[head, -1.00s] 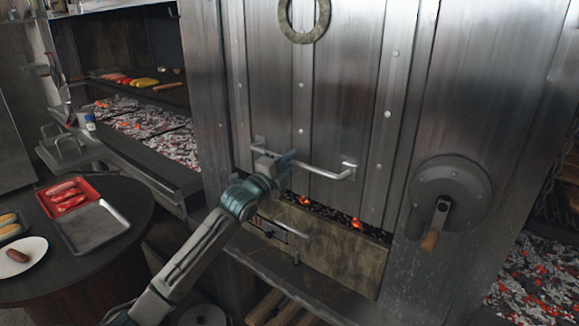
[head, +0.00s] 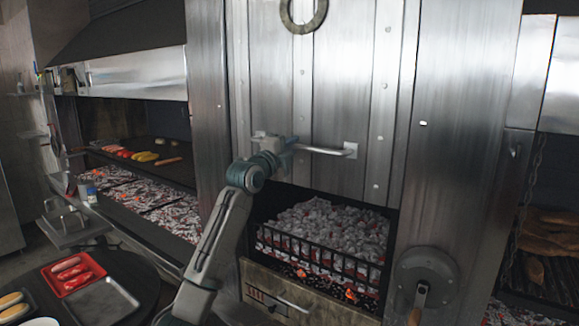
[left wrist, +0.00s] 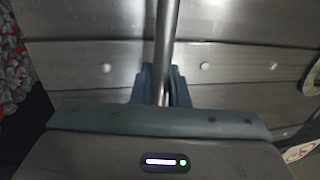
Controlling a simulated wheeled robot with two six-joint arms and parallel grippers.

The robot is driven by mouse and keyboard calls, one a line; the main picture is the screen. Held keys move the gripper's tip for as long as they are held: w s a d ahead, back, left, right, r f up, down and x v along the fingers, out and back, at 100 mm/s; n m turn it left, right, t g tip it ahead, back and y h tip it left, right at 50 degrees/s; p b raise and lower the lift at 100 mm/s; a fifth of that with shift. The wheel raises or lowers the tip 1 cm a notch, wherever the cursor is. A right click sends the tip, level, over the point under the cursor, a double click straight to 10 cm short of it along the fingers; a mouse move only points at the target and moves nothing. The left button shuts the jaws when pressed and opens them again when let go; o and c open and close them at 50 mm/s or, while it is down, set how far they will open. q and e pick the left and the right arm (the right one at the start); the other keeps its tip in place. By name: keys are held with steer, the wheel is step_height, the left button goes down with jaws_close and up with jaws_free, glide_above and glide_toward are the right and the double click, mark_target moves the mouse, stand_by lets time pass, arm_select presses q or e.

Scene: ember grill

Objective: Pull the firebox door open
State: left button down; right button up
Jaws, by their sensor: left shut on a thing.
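The firebox door (head: 335,90) is a tall riveted steel panel in the middle of the head view. It stands raised, with an opening below its lower edge that shows the firebox coals (head: 330,225) behind a black grate. A horizontal bar handle (head: 325,151) crosses its lower part. My left gripper (head: 285,148) is shut on the handle near its left end. In the left wrist view the handle (left wrist: 165,40) runs between the two fingers (left wrist: 163,88). My right gripper is in neither view.
A crank wheel (head: 427,275) with a wooden grip is at the lower right. A lower drawer front with a handle (head: 280,298) is under the opening. A grill with food and coals is at the left, above a round table with a red tray (head: 72,272).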

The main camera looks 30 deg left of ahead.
arm_select(q)
step_height(320, 180, up, 2)
steer(key=shift+r, duration=0.1)
steer(key=shift+r+p, duration=0.3)
steer(key=shift+r, duration=0.35)
steer(key=c, duration=1.5)
jaws_free()
steer(key=shift+s, duration=0.15)
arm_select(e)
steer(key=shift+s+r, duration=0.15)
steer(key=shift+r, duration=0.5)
arm_select(q)
steer(key=shift+s, duration=0.1)
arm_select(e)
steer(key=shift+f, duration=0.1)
